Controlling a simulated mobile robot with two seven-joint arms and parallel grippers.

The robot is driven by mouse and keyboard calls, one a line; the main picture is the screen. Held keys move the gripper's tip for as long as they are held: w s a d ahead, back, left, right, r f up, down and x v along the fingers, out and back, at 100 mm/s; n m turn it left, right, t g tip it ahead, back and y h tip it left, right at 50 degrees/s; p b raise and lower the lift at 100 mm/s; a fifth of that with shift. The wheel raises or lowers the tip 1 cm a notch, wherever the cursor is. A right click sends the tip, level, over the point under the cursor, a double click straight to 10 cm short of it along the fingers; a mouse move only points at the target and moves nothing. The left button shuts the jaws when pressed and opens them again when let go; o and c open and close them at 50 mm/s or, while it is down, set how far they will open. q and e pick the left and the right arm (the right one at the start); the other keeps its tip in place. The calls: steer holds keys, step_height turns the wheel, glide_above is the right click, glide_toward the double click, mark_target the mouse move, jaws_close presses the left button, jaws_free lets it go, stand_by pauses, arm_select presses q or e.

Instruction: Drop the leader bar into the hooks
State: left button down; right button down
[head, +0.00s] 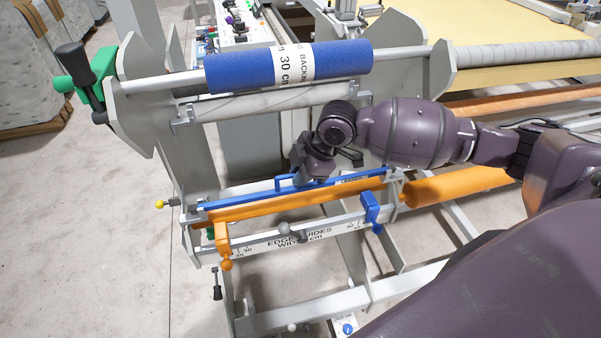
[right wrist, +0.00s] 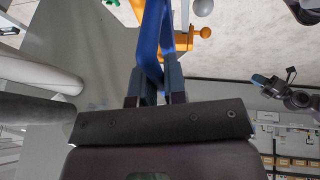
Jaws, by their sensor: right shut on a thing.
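The leader bar (head: 238,199) is a long thin blue bar with a raised blue handle (head: 284,183), lying crosswise above an orange roller. My right gripper (head: 318,178) reaches down onto the bar near its middle. In the right wrist view, the two fingers (right wrist: 156,92) are shut on the blue handle (right wrist: 153,45). Small grey hooks show near the bar's left end (head: 200,213) and right end (head: 393,174). I cannot tell whether the bar rests in them or hangs just above. My wrist hides part of the bar.
A blue backing roll (head: 230,72) on a grey shaft is above, close to my right wrist. Below the bar are an orange roller (head: 260,208) and a rail with an orange edge guide (head: 222,235) and a blue one (head: 371,206).

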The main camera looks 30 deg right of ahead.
steer(key=c, duration=1.1)
jaws_free()
steer(key=p+v, duration=0.1)
steer(key=v, duration=0.9)
steer(key=shift+r, duration=0.3)
steer(key=shift+s+d, duration=0.1)
steer(key=shift+d, duration=0.05)
steer(key=s+a+f+m+t, duration=0.1)
steer(key=s+a+f+m, duration=0.5)
steer(key=s+f, duration=0.5)
steer(key=s+d+f+m+h, duration=0.2)
steer(key=s+m, duration=0.3)
steer(key=s, duration=0.2)
steer(key=s+d+f+m+h, duration=0.2)
steer(key=s+m+h, duration=0.15)
steer(key=s, duration=0.25)
steer(key=w+f+t+y, duration=0.1)
steer(key=w+f+t, duration=0.6)
steer(key=f, duration=0.3)
steer(key=shift+d+f, duration=0.25)
steer(key=shift+f, duration=0.1)
